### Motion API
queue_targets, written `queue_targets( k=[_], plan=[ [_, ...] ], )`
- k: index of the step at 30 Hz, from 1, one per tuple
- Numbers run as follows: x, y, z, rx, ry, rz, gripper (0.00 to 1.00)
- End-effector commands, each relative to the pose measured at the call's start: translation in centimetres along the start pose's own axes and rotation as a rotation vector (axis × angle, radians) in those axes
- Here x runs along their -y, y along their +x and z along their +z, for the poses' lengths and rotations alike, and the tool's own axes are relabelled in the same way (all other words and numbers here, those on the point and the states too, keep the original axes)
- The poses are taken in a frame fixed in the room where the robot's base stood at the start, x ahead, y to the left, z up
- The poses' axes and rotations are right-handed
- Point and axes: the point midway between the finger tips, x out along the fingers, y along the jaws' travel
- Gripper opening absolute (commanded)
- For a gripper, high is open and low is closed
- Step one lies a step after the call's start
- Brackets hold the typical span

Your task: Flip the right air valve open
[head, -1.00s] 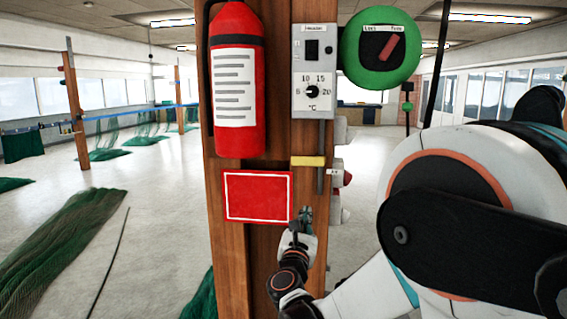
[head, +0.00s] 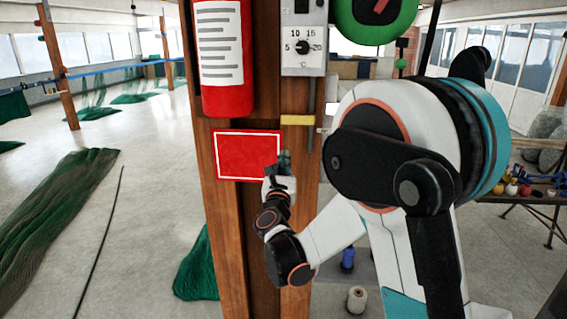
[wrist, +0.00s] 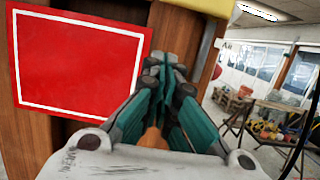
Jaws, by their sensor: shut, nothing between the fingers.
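A yellow lever (head: 298,119) lies level across a grey vertical pipe (head: 310,138) on the right face of the wooden post; it looks like an air valve handle. Only this one lever shows, so I cannot tell left from right valve. In the wrist view a yellow piece (wrist: 205,5) is cut off by the top edge, above the fingers. My gripper (head: 285,157) is just below the lever, beside the red panel, apart from the lever. In the wrist view its teal fingers (wrist: 170,75) are together, with nothing between them.
A red panel with white border (head: 248,156) is on the wooden post (head: 207,180). Green nets (head: 60,210) lie on the floor at left. A table (head: 530,200) stands at right.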

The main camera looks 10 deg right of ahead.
Motion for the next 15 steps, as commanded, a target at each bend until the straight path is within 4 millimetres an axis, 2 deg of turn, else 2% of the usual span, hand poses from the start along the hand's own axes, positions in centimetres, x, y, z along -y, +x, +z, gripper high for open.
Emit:
queue_targets(
  k=[1,9,12,15],
  plan=[
    [0.1,1.1,0.1,0.000,0.000,-0.003,0.00],
    [0.1,6.3,0.1,0.000,0.000,-0.003,0.00],
    [0.1,6.4,2.0,0.000,0.001,-0.001,0.00],
    [0.1,6.6,3.0,0.000,0.001,-0.001,0.00]
  ],
)
